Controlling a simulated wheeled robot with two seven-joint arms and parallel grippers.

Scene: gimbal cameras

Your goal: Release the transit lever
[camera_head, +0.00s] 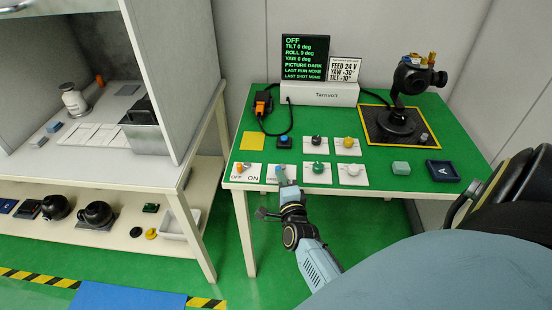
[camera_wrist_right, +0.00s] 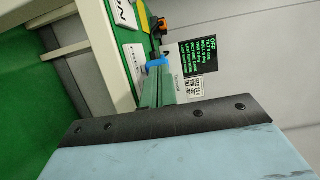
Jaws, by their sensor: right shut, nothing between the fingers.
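My right gripper (camera_head: 283,178) is shut and empty, over the front edge of the green table. Its fingertips are at a white plate (camera_head: 270,180) with a blue part on it, second from the left in the front row. In the right wrist view the shut green fingers (camera_wrist_right: 156,86) end at a blue knob (camera_wrist_right: 160,62); I cannot tell whether they touch it. A black gimbal camera (camera_head: 410,80) stands on a yellow-edged dark mat (camera_head: 376,139) at the back right. I cannot tell which part is the transit lever. My left gripper is not in view.
An OFF/ON switch plate (camera_head: 246,170) is just left of the gripper. More plates hold a green knob (camera_head: 318,167), a white knob (camera_head: 352,169), a black knob (camera_head: 316,141) and a yellow knob (camera_head: 349,142). A dark screen (camera_head: 305,57) reads OFF. A blue tray (camera_head: 442,171) lies at the right.

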